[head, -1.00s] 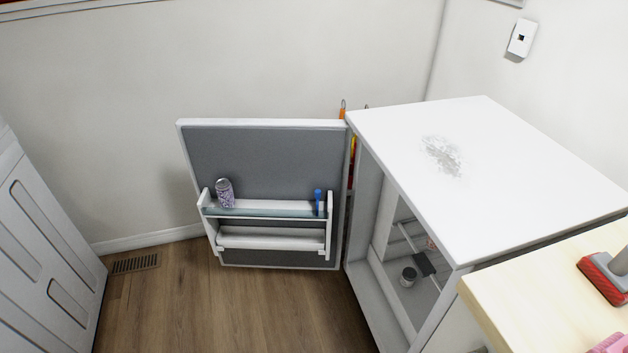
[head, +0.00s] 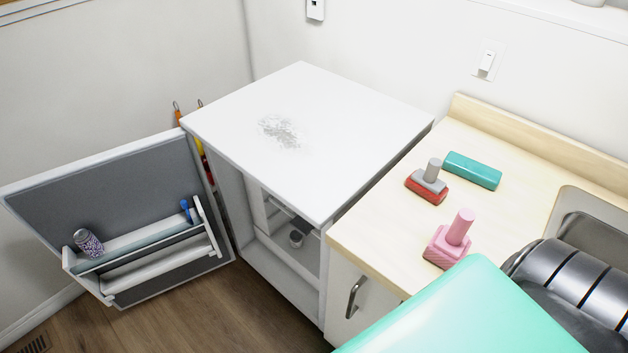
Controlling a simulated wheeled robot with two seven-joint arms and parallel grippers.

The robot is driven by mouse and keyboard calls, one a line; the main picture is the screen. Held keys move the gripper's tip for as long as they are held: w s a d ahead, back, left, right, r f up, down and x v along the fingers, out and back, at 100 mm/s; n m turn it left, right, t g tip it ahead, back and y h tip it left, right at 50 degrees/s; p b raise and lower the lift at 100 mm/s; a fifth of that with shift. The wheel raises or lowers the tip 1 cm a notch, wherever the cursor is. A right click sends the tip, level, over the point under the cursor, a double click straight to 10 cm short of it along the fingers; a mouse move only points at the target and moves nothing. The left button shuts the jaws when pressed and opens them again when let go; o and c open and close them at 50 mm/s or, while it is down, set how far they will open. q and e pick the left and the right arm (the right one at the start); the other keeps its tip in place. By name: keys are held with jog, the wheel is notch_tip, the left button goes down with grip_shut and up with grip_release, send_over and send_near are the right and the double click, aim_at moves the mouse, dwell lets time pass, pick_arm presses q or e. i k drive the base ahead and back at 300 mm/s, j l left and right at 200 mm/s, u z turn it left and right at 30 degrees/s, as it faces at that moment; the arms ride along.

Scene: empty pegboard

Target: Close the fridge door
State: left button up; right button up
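The small white fridge (head: 300,120) stands in the corner, with a grey scuffed patch on its top. The door's inner side is grey, with a white shelf rack (head: 165,262) holding a patterned can (head: 88,243) and a small blue item (head: 186,209). The fridge interior shows a dark small jar (head: 296,238). Neither of my grippers is in view.
A sink (head: 590,230) is further right. Wood floor (head: 205,315) lies clear before the door.

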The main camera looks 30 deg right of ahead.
aim_at(128, 195)
jog(key=i+j+z, duration=0.4)
jog(key=j, duration=0.25)
jog(key=i+j+z, duration=0.2)
jog(key=j, duration=0.2)
jog(key=j+z, duration=0.2)
jog(key=j, duration=0.15)
